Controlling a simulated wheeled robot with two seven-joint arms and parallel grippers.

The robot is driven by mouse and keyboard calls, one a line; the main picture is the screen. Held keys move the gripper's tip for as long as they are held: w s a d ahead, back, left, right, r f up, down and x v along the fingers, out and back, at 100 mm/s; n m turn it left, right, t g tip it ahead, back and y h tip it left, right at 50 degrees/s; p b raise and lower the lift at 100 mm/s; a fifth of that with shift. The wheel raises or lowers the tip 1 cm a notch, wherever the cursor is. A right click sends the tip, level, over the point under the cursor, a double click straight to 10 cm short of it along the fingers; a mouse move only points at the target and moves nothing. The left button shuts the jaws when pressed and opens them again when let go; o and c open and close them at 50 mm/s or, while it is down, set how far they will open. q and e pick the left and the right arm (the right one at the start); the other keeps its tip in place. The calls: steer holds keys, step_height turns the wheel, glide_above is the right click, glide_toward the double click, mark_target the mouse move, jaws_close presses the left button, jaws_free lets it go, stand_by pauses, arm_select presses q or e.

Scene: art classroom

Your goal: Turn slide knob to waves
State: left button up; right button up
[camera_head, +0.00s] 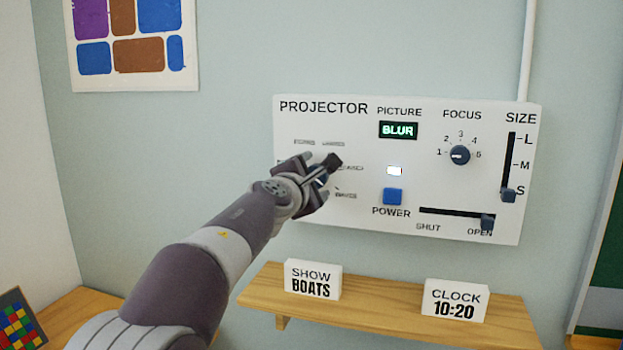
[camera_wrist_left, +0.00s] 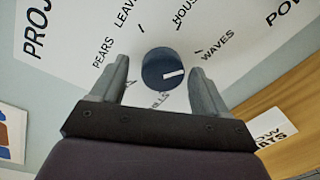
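The slide knob (camera_wrist_left: 160,66) is a dark blue round dial on the white projector panel (camera_head: 360,215). In the left wrist view its white mark points right and slightly up, roughly toward the WAVES label (camera_wrist_left: 217,44). Other labels around it read PEARS, LEAVES and HOUSE, plus one partly hidden ending in "ILLS". My left gripper (camera_wrist_left: 162,82) is open, with one finger on each side of the knob; gaps show between fingers and knob. In the head view my left gripper (camera_head: 318,177) covers most of the knob and some labels. My right gripper is not in view.
The panel also has a lit BLUR display (camera_head: 398,130), a focus knob (camera_head: 460,155), a blue power button (camera_head: 392,196), a size slider (camera_head: 508,194) at S and a shutter slider (camera_head: 487,222) at OPEN.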

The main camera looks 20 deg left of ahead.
arm_select(q)
steer(key=s+b, duration=0.1)
steer(key=s, duration=1.1)
steer(key=shift+s+a+r+b, duration=0.35)
steer(key=shift+r, duration=0.05)
